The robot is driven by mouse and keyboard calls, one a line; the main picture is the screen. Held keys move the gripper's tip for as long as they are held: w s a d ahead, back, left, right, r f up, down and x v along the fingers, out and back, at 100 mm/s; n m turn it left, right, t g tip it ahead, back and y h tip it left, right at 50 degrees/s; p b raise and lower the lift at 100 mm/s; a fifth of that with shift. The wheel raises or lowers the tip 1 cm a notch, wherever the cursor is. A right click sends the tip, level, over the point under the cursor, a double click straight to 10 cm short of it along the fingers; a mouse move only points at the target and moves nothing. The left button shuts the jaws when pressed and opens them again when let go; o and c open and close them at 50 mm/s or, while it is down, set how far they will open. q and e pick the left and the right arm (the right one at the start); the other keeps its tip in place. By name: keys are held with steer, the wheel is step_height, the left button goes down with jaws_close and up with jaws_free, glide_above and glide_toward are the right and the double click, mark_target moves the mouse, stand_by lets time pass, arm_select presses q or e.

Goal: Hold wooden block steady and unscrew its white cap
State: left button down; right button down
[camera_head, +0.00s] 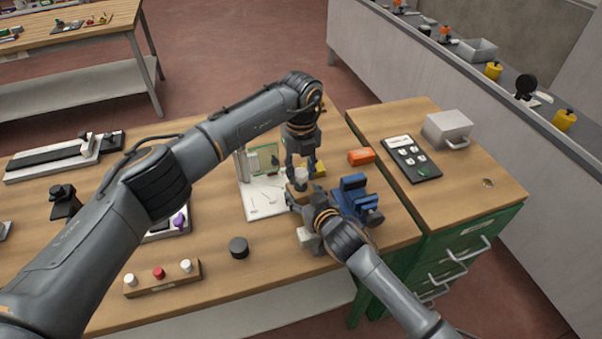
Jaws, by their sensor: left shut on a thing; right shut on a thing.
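The wooden block (297,190) is small in the view, on the workbench near its right end, and partly hidden by my grippers. Its white cap (301,174) shows on top of it. My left gripper (301,172) points down from above and is shut on the white cap. My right gripper (296,197) reaches in from the lower right and is shut on the wooden block, its fingers partly covered by its own wrist. The block looks upright; I cannot tell whether it touches the surface below.
A blue vise (354,194) stands just right of my grippers. A black puck (238,247) and a wooden rack with white and red caps (162,279) are in front.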

mark_target(301, 172)
arm_select(q)
steer(key=shift+r, duration=0.2)
steer(key=shift+r, duration=1.9)
arm_select(e)
steer(key=shift+c, duration=1.7)
jaws_free()
steer(key=shift+s, duration=0.1)
